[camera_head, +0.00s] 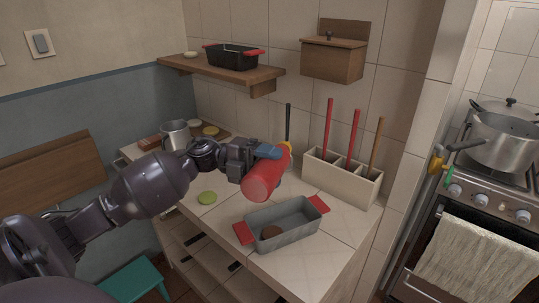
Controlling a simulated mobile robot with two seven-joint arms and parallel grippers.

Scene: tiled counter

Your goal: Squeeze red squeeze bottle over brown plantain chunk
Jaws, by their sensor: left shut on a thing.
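My left gripper (262,160) is shut on the red squeeze bottle (263,181). The gripper's fingers are partly hidden. My right gripper is not in view.
A green round slice (207,198) lies on the tiled counter (226,214) left of the pan. A beige utensil holder (343,181) with long handles stands behind the pan. A metal mug (175,135) stands at the back left. A wooden shelf (200,70) hangs above.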

